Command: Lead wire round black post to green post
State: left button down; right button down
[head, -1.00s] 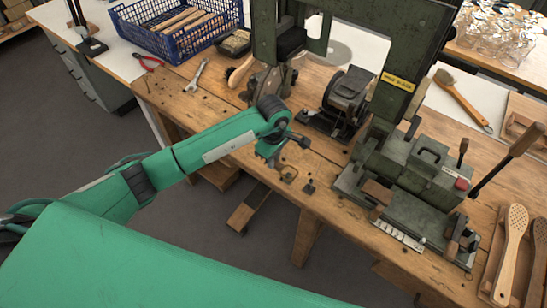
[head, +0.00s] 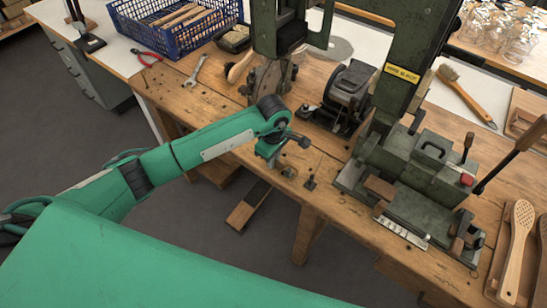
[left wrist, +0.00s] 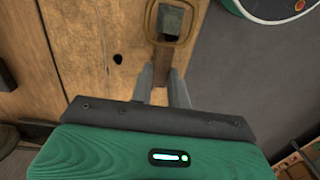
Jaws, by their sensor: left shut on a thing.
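My left gripper (head: 277,160) hangs over the front edge of the workbench, pointing down. That post shows small beside the gripper in the head view (head: 289,172). A small dark post (head: 310,184) stands to its right on the bench. My right gripper is out of view.
A dark green machine (head: 415,170) with levers stands on the bench (head: 335,215) to the right. A black motor-like unit (head: 348,92) is behind the gripper. A wrench (head: 196,74), red pliers (head: 146,54) and a blue crate (head: 175,35) are at the back left.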

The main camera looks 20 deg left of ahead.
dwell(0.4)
pick_arm(q)
jog(key=shift+f+b, duration=0.4)
jog(key=shift+b, duration=0.05)
jog(key=c, duration=0.9)
grip_release()
jog(key=shift+o, duration=0.2)
jog(key=shift+r, duration=0.1)
jog(key=shift+r+p, duration=1.7)
jog(key=shift+r, duration=1.85)
